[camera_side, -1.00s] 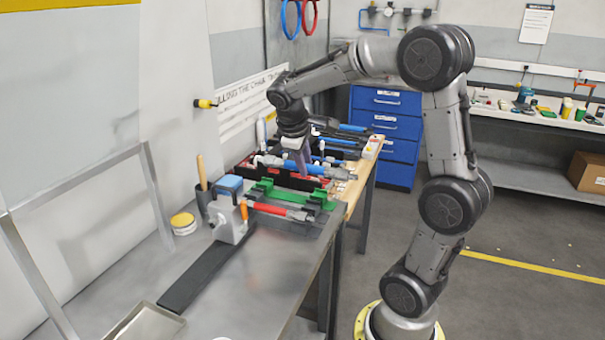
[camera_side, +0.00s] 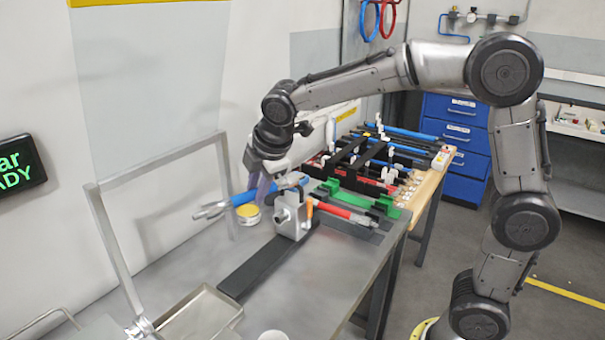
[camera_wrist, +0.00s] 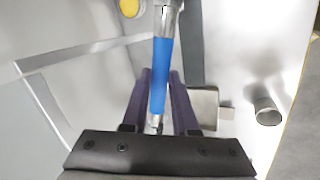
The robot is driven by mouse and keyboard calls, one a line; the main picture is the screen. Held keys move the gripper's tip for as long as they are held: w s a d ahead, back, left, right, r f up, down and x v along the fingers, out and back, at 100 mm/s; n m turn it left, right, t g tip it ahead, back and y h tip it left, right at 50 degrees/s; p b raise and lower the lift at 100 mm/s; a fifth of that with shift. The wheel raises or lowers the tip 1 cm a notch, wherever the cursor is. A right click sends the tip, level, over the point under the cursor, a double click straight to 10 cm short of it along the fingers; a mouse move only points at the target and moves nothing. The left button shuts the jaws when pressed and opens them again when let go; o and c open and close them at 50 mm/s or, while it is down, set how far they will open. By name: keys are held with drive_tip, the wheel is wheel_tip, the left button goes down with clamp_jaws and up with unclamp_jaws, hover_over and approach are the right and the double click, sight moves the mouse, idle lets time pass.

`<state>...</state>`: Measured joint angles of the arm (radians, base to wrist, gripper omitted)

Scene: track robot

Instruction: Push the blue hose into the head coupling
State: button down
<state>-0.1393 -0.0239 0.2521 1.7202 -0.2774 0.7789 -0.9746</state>
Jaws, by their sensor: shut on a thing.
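The blue hose (camera_side: 243,198) has grey metal ends and hangs in the air, nearly level in the side view. My gripper (camera_side: 260,190) is shut around its middle, above the bench and beside a grey metal block (camera_side: 292,217) with an orange handle. In the wrist view the hose (camera_wrist: 161,75) runs lengthwise between the two dark fingers of my gripper (camera_wrist: 161,88). One metal end points to the top of that picture. The hose touches nothing else that I can make out. I cannot tell which part is the head coupling.
A red hose (camera_side: 345,212) lies in a green holder (camera_side: 352,197). Behind it a rack (camera_side: 385,172) holds several blue hoses. A black strip (camera_side: 255,267) and a metal tray (camera_side: 203,318) lie in front. A yellow-topped tin (camera_side: 248,211) and a metal frame (camera_side: 115,250) stand near the wall.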

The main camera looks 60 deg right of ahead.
sight(224, 208)
drive_tip(key=a+n, duration=0.1)
drive_tip(key=a, duration=0.1)
drive_tip(key=a+n+y, duration=0.1)
drive_tip(key=a, duration=0.2)
drive_tip(key=w+a+n, duration=0.1)
drive_tip(key=a, duration=0.1)
drive_tip(key=shift+a+r+y, duration=0.15)
drive_tip(key=shift+r+y, duration=0.05)
drive_tip(key=shift+y, duration=0.1)
wheel_tip(224, 208, down, 12)
drive_tip(key=shift+f, duration=0.25)
drive_tip(key=shift+w, duration=0.1)
drive_tip(key=shift+a, duration=2.85)
drive_tip(key=shift+a, duration=1.7)
drive_tip(key=c, duration=0.6)
unclamp_jaws()
drive_tip(key=v, duration=1.4)
